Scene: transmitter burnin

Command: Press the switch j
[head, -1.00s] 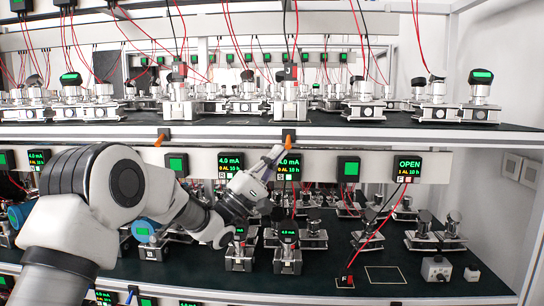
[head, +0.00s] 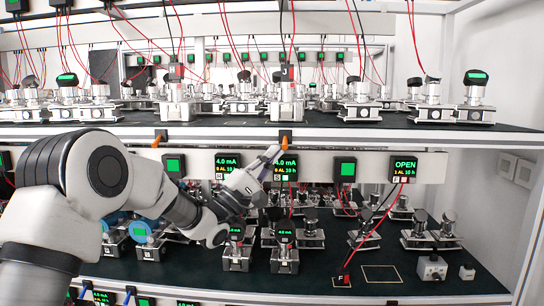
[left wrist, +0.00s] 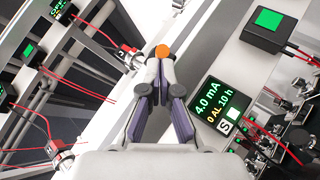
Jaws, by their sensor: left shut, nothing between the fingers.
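An orange-tipped switch (head: 284,147) on a small black mount hangs under the front edge of the middle shelf in the head view. No letter is readable on it. My left gripper (head: 272,153) is shut and empty, its tips beside and just below the orange tip. In the left wrist view the orange tip (left wrist: 162,51) appears right at the ends of the shut fingers (left wrist: 163,64); I cannot tell whether they touch. A box that seems marked J (left wrist: 126,50) sits on the shelf above. My right gripper is not in view.
A display marked S (head: 286,167) reads 4.0 mA, close beside my fingers. Another similar orange-tipped switch (head: 158,142) hangs further left. Transmitters with red wires crowd both shelves. The lower shelf has a bare patch (head: 380,273) at the right.

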